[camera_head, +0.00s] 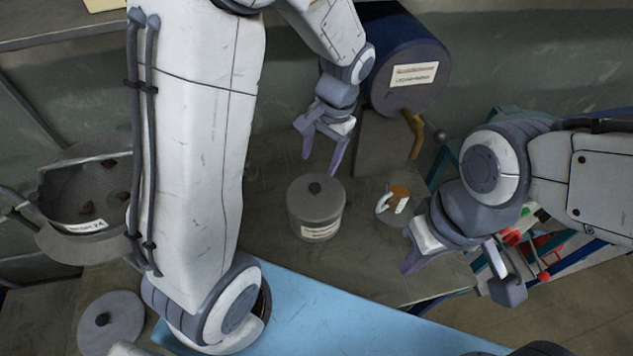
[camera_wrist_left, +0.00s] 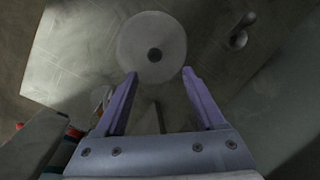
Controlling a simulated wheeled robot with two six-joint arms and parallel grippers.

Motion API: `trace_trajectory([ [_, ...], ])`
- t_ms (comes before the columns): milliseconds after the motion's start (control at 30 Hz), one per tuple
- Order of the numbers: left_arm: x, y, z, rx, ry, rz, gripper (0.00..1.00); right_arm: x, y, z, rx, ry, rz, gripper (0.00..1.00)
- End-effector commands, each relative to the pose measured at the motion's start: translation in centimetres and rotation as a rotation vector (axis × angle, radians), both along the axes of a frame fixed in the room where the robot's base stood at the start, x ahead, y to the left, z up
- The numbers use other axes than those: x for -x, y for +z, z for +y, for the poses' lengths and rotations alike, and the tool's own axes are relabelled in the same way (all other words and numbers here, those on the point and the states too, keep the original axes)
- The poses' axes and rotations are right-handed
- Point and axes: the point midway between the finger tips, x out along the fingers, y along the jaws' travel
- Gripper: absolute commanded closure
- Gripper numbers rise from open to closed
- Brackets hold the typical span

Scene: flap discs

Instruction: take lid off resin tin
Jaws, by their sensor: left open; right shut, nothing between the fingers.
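The grey round tin (camera_head: 317,225) stands upright on the bench. Its lid (camera_head: 328,192) is on, with a dark knob in the middle; the label on its side is too small to read. In the left wrist view the lid (camera_wrist_left: 135,38) shows from above, just beyond the fingertips. My left gripper (camera_head: 320,163) is open and empty, pointing down just above and behind the tin, not gripping the knob. It also shows in the left wrist view (camera_wrist_left: 158,74). My right gripper (camera_head: 455,270) is shut and empty, to the right of the tin near the bench's front edge.
A blue drum (camera_head: 375,50) with a brass tap (camera_head: 414,132) stands behind. A small disc with orange and white bits (camera_head: 396,205) lies right of the tin. A mesh-lined pot (camera_head: 75,185) and a loose lid (camera_head: 110,325) are at left. A blue mat (camera_head: 330,315) lies in front.

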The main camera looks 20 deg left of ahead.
Motion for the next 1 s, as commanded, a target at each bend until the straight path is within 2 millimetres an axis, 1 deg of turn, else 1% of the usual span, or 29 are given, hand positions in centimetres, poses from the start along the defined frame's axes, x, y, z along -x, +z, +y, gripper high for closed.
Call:
trace_trajectory([
  [33,0.3,-1.0,0.2,-0.001,0.0,0.007,0.29,0.0,0.1,0.0,0.0,0.0,0.0,1.0],
  [100,0.3,-2.0,0.3,-0.001,0.001,0.006,0.29,0.0,0.1,0.0,0.0,0.0,0.0,1.0],
  [200,0.4,-3.1,0.5,0.0,0.001,0.004,0.29,0.0,0.2,0.0,0.001,0.0,0.001,1.0],
  [367,0.5,-4.1,0.6,0.0,0.001,0.003,0.29,0.0,0.6,0.0,0.001,0.0,0.001,1.0],
  [533,0.9,-6.5,0.4,0.0,0.0,0.007,0.29,0.0,1.5,0.0,0.0,-0.001,0.0,1.0],
  [633,0.9,-7.9,0.7,0.0,0.002,0.005,0.29,0.0,1.6,0.0,0.0,-0.001,0.0,1.0],
  [767,0.9,-8.8,0.8,0.002,0.002,0.001,0.29,0.0,1.6,0.0,0.0,-0.001,0.0,1.0],
  [967,0.9,-8.8,0.8,0.002,0.002,0.0,0.29,0.0,1.6,0.0,0.0,-0.001,0.0,1.0],
  [1000,0.9,-8.8,0.8,0.002,0.002,0.0,0.4,0.0,1.6,0.0,0.0,-0.001,0.0,1.0],
])
